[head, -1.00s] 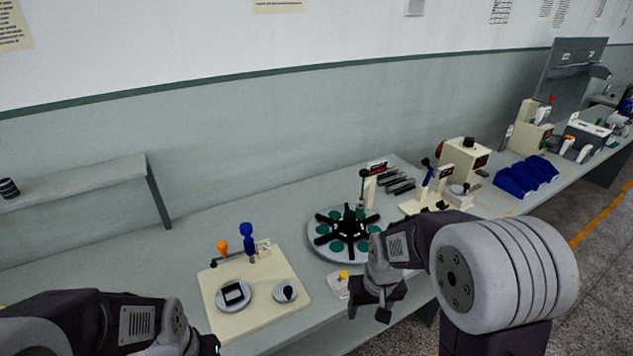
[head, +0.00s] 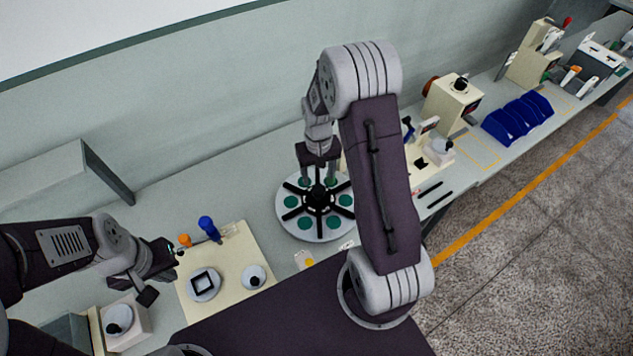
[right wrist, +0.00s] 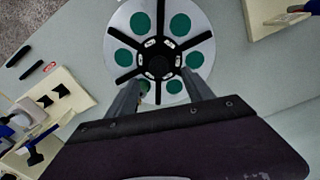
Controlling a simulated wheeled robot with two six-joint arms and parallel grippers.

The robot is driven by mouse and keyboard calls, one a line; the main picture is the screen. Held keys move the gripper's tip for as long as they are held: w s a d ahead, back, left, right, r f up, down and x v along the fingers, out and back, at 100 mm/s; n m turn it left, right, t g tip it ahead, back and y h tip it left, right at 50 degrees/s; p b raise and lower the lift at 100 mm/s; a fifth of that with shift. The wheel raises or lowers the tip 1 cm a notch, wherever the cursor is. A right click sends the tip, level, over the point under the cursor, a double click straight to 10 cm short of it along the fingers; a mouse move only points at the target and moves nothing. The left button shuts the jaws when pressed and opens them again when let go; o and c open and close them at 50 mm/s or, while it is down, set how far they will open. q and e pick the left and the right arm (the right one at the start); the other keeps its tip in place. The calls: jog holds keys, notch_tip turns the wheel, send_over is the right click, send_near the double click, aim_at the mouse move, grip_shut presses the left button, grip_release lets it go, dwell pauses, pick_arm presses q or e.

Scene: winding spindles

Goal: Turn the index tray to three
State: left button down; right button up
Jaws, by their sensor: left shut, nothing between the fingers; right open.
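The index tray (head: 290,226) is a round silver disc with green round spots and black spokes around a black hub; it also shows in the right wrist view (right wrist: 118,40). Small white marks around the hub are too small to read. My right gripper (head: 319,181) is open, pointing down over the tray's far part. In the right wrist view its two fingers (right wrist: 163,92) reach over the near rim, either side of the hub's line. I cannot tell whether they touch anything. My left gripper (head: 160,272) is shut and empty, left of the tray above the cream board's left edge.
The cream board (head: 235,265) holds two round pieces and blue and orange knobs. A card with a yellow spot (head: 304,260) lies before the tray. Right of my right arm are a cream device (head: 450,105) and blue bins (head: 518,117). Bare bench lies behind the board.

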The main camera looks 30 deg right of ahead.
aim_at(318, 188)
jog(key=shift+f, duration=0.25)
jog(key=f, duration=0.1)
jog(key=f+p, duration=0.1)
jog(key=f, duration=0.1)
jog(key=w+f, duration=0.1)
jog(key=f, duration=0.1)
jog(key=shift+d+f, duration=0.2)
jog(key=shift+d, duration=0.1)
notch_tip(318, 188, down, 3)
jog(key=shift+s+r+p, duration=0.1)
jog(key=shift+r+p, duration=0.1)
jog(key=shift+p, duration=0.3)
jog(key=shift+s+a+f, duration=0.15)
jog(key=shift+f, duration=0.3)
pick_arm(q)
jog(key=shift+w+d+r, duration=0.15)
jog(key=shift+w+r, duration=0.05)
jog(key=shift+r, duration=0.25)
jog(key=shift+w+d+r, duration=0.1)
jog(key=shift+w+r, duration=0.1)
jog(key=shift+r, duration=0.25)
pick_arm(e)
jog(key=shift+f, duration=0.1)
pick_arm(q)
jog(key=shift+w, duration=0.1)
pick_arm(e)
grip_shut()
